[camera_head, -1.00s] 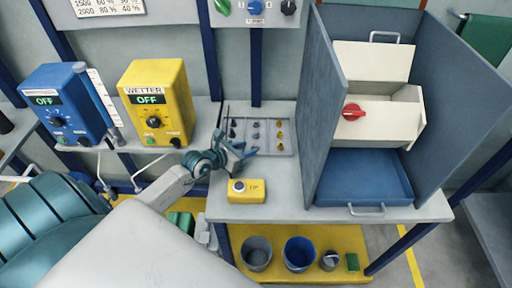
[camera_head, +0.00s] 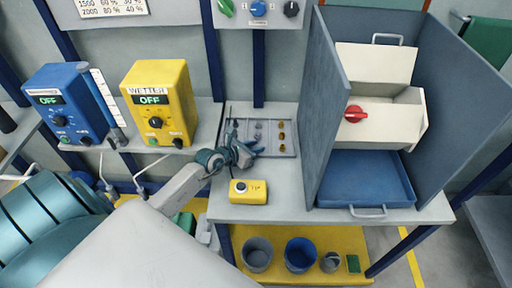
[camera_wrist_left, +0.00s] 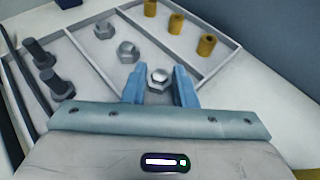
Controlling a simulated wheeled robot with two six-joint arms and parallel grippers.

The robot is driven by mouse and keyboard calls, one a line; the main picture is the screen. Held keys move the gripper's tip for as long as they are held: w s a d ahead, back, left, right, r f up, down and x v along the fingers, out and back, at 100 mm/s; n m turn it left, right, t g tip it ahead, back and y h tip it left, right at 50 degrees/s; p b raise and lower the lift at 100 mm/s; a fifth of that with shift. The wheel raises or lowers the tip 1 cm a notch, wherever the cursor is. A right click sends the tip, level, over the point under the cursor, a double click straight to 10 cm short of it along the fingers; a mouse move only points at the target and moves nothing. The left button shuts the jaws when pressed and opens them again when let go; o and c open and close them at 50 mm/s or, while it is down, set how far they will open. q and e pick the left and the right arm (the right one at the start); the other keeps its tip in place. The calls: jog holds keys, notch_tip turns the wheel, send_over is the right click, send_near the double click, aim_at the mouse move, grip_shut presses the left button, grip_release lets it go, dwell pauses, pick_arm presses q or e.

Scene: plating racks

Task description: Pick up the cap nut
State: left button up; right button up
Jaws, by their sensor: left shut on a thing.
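My left gripper (camera_wrist_left: 160,88) is shut on a silver cap nut (camera_wrist_left: 158,78), a domed hex nut seen between its two blue fingertips. The nut is at the front end of the middle compartment of a grey sorting tray (camera_wrist_left: 205,71); whether it touches the tray floor is not clear. In the head view my left gripper (camera_head: 252,151) is over the tray's front left part and hides the held nut. My right gripper is out of view.
Dark bolts (camera_wrist_left: 54,83) lie in the tray's left compartment and brass sleeves (camera_wrist_left: 207,45) in the right one. A yellow button box (camera_head: 248,192) stands in front of the tray. A blue-walled booth (camera_head: 328,110) rises to the right.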

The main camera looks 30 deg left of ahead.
pick_arm(q)
jog(key=shift+r, duration=0.4)
jog(key=r, duration=0.1)
jog(key=s+r, duration=0.1)
jog(key=shift+a+r, duration=0.15)
jog(key=shift+r, duration=0.15)
jog(key=s, duration=0.2)
jog(key=s+a, duration=0.1)
jog(key=s, duration=0.2)
jog(key=s+r, duration=0.1)
jog(key=s, duration=0.1)
jog(key=shift+s+a+p, duration=0.35)
jog(key=shift+s+a, duration=0.05)
jog(key=p+v, duration=0.1)
jog(key=v, duration=0.1)
jog(key=f+p+v, duration=0.1)
jog(key=p+v, duration=0.1)
jog(key=v, duration=0.1)
jog(key=shift+s+a+p, duration=0.15)
jog(key=shift+s+p, duration=0.15)
jog(key=shift+s, duration=0.1)
jog(key=shift+s+a+f+p, duration=0.1)
jog(key=shift+s+p, duration=0.15)
jog(key=shift+s, duration=0.15)
jog(key=shift+s+a+f+p, duration=0.1)
jog(key=shift+s+p, duration=0.15)
jog(key=shift+s, duration=0.1)
